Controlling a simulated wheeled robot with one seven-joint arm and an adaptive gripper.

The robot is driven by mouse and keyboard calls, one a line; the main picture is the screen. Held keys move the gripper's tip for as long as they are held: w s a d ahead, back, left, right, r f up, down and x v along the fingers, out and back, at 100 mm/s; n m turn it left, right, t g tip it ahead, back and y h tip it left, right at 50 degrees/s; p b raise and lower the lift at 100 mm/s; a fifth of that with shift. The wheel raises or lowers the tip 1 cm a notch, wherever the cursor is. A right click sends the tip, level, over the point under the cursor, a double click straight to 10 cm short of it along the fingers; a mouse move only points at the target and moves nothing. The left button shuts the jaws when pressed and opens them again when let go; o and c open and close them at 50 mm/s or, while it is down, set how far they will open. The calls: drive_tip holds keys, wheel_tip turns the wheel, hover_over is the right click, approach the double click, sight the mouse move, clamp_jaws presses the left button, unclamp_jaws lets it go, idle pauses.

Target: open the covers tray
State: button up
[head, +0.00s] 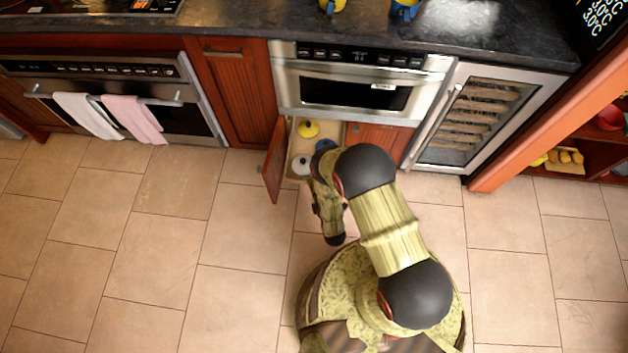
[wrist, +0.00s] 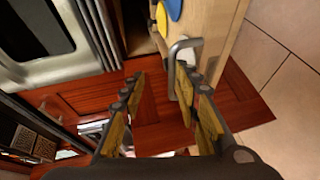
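The covers tray (head: 293,148) is a pale wooden pull-out below the microwave, partly out of its cabinet. It holds a yellow cover (head: 308,129), a blue cover (head: 325,145) and a whitish cover (head: 301,164). In the wrist view, the tray's front panel (wrist: 220,45) carries a grey metal handle (wrist: 184,48). My gripper (wrist: 161,74) is open, its fingers apart with nothing clearly held between them. The right finger is close to the handle; I cannot tell whether they touch. In the head view my arm hides the tray's front and the handle.
A red wooden cabinet door (head: 274,160) stands open left of the tray. Another red door (head: 378,137) is to its right, under the microwave (head: 350,92). An oven with towels (head: 130,115) is on the left and a wine cooler (head: 480,118) on the right. The tiled floor is clear.

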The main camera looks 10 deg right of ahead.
drive_tip(key=o, duration=1.5)
drive_tip(key=r, duration=0.3)
drive_tip(key=w+r, duration=0.1)
drive_tip(key=r, duration=0.1)
drive_tip(key=shift+r, duration=0.4)
drive_tip(key=shift+s+d+r, duration=0.1)
drive_tip(key=shift+s+r, duration=0.1)
drive_tip(key=shift+r, duration=0.85)
drive_tip(key=c, duration=1.5)
drive_tip(key=shift+s+r, duration=0.1)
drive_tip(key=shift+r, duration=0.1)
